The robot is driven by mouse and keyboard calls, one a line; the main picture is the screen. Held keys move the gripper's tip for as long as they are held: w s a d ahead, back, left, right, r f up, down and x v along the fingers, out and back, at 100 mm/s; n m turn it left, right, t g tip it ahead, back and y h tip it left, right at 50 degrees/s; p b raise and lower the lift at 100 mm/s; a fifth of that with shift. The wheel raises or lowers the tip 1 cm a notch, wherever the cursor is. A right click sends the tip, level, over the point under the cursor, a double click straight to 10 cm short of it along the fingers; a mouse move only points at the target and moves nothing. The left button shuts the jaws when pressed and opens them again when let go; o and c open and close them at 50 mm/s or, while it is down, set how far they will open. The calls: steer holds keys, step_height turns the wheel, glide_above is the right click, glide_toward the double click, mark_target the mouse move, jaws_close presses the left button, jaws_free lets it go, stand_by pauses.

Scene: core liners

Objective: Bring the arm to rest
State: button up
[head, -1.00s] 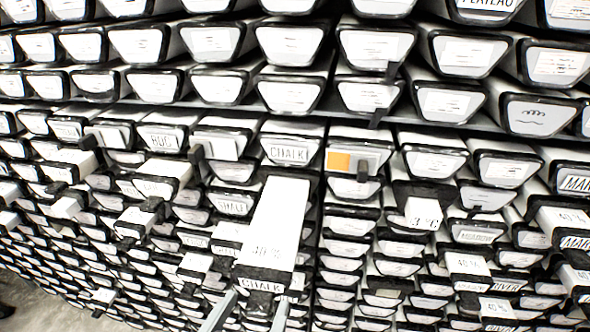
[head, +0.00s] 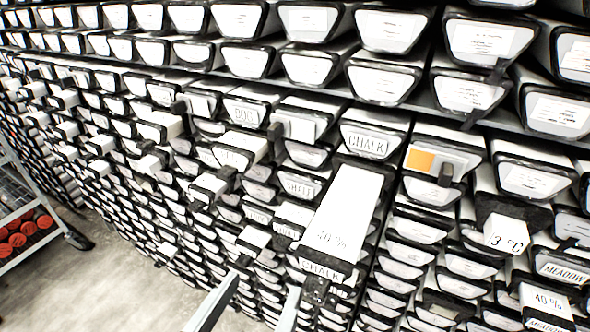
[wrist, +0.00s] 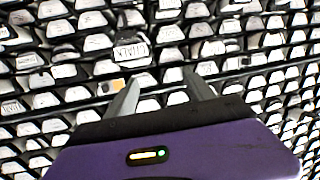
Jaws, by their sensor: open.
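My gripper (head: 252,302) shows at the bottom edge of the head view, its two pale fingers apart with nothing between them. In the wrist view my gripper (wrist: 158,83) is open too, its fingers pointing at the wall of liners. The pulled-out core liner labelled CHALK (head: 338,215) sticks out of the rack above and right of the fingers in the head view. The fingertips appear close to its lower end; whether they touch it I cannot tell. In the wrist view a labelled liner end (wrist: 131,48) lies beyond the fingertips.
The rack (head: 400,98) is packed with liners, several jutting out, such as one marked 3 °C (head: 506,235). A cart (head: 25,215) with red round items (head: 18,240) stands at the left. Bare floor (head: 110,280) lies between cart and rack.

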steer(key=w+a+f+n+t+y, duration=0.2)
steer(key=w+a+n+t+y, duration=0.1)
steer(key=a+n+y, duration=0.5)
steer(key=s+d+f+n+g+y, duration=0.1)
steer(key=s+d+f+n+y, duration=0.3)
steer(key=f, duration=0.4)
steer(key=s+d+f+m+h+b, duration=0.1)
steer(key=s+d+f+m+h, duration=0.1)
steer(key=s+d, duration=0.4)
steer(key=s+d+f+m+g+h, duration=0.1)
steer(key=s+d+f+m, duration=0.3)
steer(key=d, duration=0.8)
steer(key=s+d+f+m+h+b, duration=0.1)
steer(key=s+d+f+h, duration=0.3)
steer(key=s+d, duration=0.4)
steer(key=shift+s+d+f+m+b, duration=0.35)
steer(key=shift+d+m, duration=0.15)
steer(key=shift+m, duration=0.4)
